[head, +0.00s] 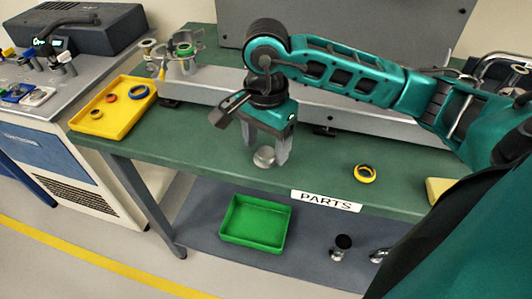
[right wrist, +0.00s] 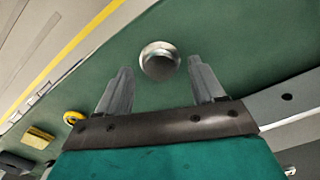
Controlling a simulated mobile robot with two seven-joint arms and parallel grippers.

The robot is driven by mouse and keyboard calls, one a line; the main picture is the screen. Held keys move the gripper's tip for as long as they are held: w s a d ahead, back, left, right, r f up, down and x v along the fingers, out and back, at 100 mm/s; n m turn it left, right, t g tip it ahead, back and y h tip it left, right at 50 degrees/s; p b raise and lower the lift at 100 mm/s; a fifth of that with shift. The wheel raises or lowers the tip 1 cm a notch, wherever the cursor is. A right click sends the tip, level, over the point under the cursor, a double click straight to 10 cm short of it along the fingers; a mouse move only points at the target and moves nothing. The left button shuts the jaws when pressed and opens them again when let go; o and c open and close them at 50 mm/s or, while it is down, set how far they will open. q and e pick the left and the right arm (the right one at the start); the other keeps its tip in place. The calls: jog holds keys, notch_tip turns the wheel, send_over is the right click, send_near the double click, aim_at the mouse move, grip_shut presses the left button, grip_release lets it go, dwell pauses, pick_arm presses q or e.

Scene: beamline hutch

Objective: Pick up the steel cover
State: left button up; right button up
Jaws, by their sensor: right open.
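The steel cover (head: 265,157) is a small round silvery piece on the green tabletop, near the table's front edge. It also shows in the right wrist view (right wrist: 160,61), just beyond the fingertips and between their lines. My right gripper (head: 266,154) points down over it with its two grey fingers apart. In the right wrist view the open fingers (right wrist: 160,72) have nothing between them but the cover ahead. I cannot tell whether a finger touches the cover. My left gripper is not in view.
A yellow tray (head: 130,128) with several rings stands at the table's left. A yellow ring (head: 365,174) and a yellow block (head: 437,190) lie to the right. A grey rail (head: 210,92) runs behind. A green bin (head: 255,240) sits on the lower shelf.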

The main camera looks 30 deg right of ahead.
aim_at(266, 152)
jog(key=shift+f, duration=0.6)
jog(key=c, duration=0.9)
jog(key=shift+o, duration=0.2)
jog(key=shift+r, duration=0.1)
notch_tip(266, 152, up, 20)
jog(key=p, duration=0.3)
